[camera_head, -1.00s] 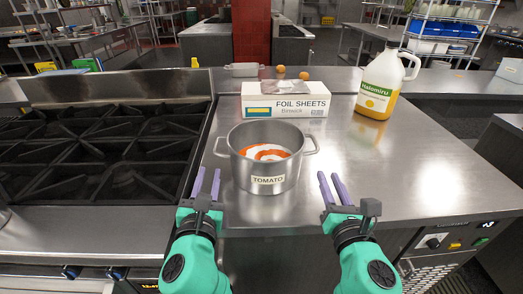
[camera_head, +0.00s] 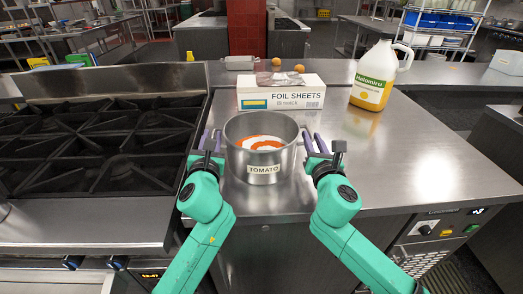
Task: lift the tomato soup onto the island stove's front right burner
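The tomato soup pot (camera_head: 262,164), a steel pot with a "TOMATO" label and orange and white contents, stands upright on the steel counter. My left gripper (camera_head: 211,139) is at the pot's left handle, its purple fingers apart. My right gripper (camera_head: 314,142) is at the right handle, fingers also apart. The fingers partly hide both handles, and I cannot tell whether they touch them. The stove (camera_head: 95,150) with black grates is left of the pot. Its front right burner (camera_head: 137,180) looks empty.
A foil sheets box (camera_head: 281,97) stands behind the pot, with a jug of yellow liquid (camera_head: 377,80) at back right. Two orange round things (camera_head: 276,62) lie farther back. A raised metal edge (camera_head: 195,135) borders the stove. The counter right of the pot is clear.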

